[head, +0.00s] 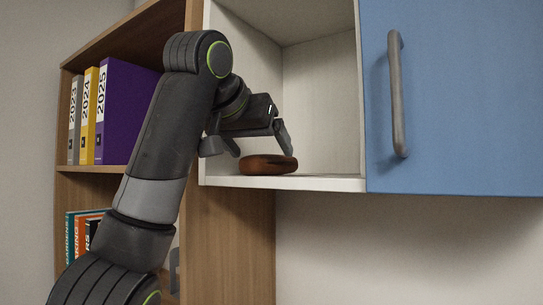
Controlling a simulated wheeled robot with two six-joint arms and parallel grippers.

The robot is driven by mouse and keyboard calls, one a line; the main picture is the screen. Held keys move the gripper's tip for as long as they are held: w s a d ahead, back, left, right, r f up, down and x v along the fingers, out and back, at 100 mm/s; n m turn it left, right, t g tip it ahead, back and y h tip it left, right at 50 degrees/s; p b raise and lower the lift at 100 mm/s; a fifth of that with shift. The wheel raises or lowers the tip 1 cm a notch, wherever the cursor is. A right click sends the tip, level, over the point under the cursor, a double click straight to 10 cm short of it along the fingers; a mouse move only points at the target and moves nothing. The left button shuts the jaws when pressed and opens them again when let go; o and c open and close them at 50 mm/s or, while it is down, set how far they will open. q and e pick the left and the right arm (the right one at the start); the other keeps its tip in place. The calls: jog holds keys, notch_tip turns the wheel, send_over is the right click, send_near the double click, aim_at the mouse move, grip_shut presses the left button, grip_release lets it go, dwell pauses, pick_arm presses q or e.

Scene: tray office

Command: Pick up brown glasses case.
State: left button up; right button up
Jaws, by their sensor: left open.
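The brown glasses case (268,166) lies flat on the floor of the white open cabinet compartment (320,183), near its left side and front edge. My left gripper (262,154) is open with its fingers pointing down. One finger is to the left of the case and the other is above its right part. I cannot tell whether a finger touches the case. My right gripper is not in view.
A blue cabinet door (460,110) with a grey handle (397,95) is right of the compartment. A wooden shelf (130,30) with a purple binder (125,112) and other binders stands left. The compartment's right part is empty.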

pick_arm(q)
jog(key=shift+w+f, duration=0.1)
jog(key=shift+w, duration=0.05)
jog(key=p+x, duration=0.1)
jog(key=x, duration=0.1)
jog(key=p+x, duration=0.2)
jog(key=shift+w+d+r, duration=0.15)
jog(key=shift+w+r, duration=0.05)
jog(key=shift+r, duration=0.1)
jog(key=shift+w+d+f+p, duration=0.2)
jog(key=shift+w+f+p, duration=0.1)
jog(key=shift+w+f, duration=0.1)
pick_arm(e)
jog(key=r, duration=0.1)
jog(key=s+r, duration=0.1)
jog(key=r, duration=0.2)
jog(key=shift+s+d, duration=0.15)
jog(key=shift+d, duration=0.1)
pick_arm(q)
jog(key=shift+c, duration=0.4)
jog(key=c, duration=1.1)
jog(key=shift+r, duration=0.15)
